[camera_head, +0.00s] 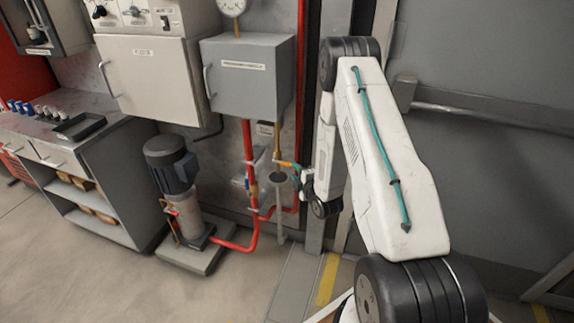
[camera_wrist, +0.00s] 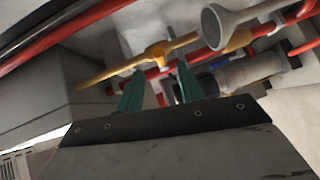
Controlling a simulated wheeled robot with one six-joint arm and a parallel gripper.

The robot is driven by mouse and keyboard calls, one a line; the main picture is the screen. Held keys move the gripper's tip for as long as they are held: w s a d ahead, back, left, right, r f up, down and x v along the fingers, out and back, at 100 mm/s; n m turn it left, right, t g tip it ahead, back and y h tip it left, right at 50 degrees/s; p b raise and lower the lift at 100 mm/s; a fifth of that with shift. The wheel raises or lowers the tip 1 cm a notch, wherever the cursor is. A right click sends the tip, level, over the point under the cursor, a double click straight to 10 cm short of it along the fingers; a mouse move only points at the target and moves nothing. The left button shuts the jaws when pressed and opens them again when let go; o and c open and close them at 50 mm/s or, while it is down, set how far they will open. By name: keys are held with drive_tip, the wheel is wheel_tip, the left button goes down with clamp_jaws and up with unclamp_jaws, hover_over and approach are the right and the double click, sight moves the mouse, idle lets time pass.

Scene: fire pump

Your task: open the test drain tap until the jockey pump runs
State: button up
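The brass test drain tap (camera_wrist: 157,54) sits on a thin brass pipe above a grey funnel (camera_wrist: 226,24) in the wrist view. In the head view, the brass pipe (camera_head: 277,134) comes down from the grey box to the funnel (camera_head: 277,178). My gripper (camera_wrist: 160,78) has its two teal fingers apart, close to the tap; I cannot tell whether they touch it. A red strip shows behind and between the fingers; I cannot tell whether it is a handle or pipe. In the head view, my gripper (camera_head: 292,166) is small beside the pipe. The jockey pump (camera_head: 172,170) stands upright on its plinth.
Red pipes (camera_head: 249,165) run beside the tap. A grey box (camera_head: 246,75) hangs above, with a gauge (camera_head: 232,6) on top. A control cabinet (camera_head: 150,78) and workbench (camera_head: 100,150) are left. A grey door with a bar (camera_head: 480,112) is right. The front floor is clear.

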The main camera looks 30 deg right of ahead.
sight(289, 165)
drive_tip(key=w, duration=0.5)
drive_tip(key=w+f, duration=0.1)
drive_tip(key=w, duration=0.1)
drive_tip(key=shift+w+d, duration=0.15)
drive_tip(key=shift+d, duration=0.25)
clamp_jaws()
